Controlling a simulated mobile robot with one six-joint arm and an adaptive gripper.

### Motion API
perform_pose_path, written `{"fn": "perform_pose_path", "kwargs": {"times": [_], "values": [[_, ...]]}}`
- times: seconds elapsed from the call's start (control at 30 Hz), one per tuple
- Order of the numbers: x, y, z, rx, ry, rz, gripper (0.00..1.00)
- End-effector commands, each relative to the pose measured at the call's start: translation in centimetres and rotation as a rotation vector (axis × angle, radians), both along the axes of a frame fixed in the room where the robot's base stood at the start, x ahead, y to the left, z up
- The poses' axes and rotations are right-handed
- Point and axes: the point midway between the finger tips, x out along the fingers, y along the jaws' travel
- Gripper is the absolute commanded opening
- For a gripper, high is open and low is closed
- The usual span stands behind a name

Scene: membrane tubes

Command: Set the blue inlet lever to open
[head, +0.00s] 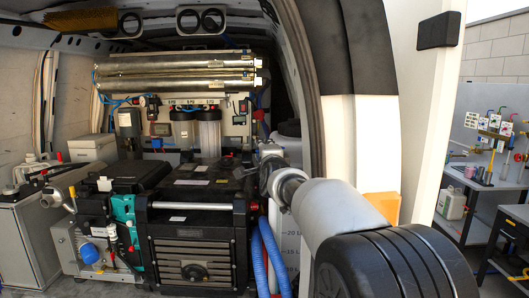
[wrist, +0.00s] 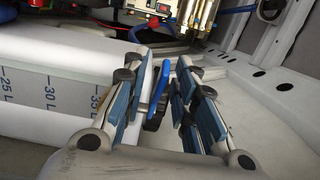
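The blue inlet lever (wrist: 159,84) shows in the wrist view as a slim bright blue bar between the two fingers of my gripper (wrist: 165,72). It appears closer to the left finger, and a gap shows between it and the right finger. I cannot tell whether the left finger touches it. My gripper is open, with blue-grey pads on both fingers. In the head view my gripper (head: 268,165) reaches in from the right beside the filter panel; the lever is not distinguishable there.
A white tank (wrist: 55,92) with litre marks lies left of the fingers in the wrist view. Metal membrane tubes (head: 175,75) run above clear filter housings (head: 208,135). A black pump unit (head: 195,250) and blue hoses (head: 270,258) stand below. The van's door pillar (head: 350,110) is at right.

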Motion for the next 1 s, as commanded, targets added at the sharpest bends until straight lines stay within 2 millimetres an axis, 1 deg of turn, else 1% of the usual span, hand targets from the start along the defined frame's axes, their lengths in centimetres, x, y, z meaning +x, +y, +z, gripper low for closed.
{"fn": "perform_pose_path", "kwargs": {"times": [0.13, 0.27, 0.6, 0.7, 0.83, 1.0], "values": [[-0.6, -0.1, 0.1, 0.0, 0.0, 0.0, 0.26], [-2.2, -0.3, 0.2, -0.001, -0.001, 0.0, 0.26], [-8.9, -1.4, 0.1, 0.0, -0.001, 0.001, 0.26], [-10.4, -1.6, 0.1, 0.0, 0.0, 0.001, 0.26], [-11.5, -1.8, 0.0, 0.0, 0.0, 0.0, 0.26], [-11.9, -1.9, 0.0, 0.0, 0.0, 0.0, 0.26]]}}
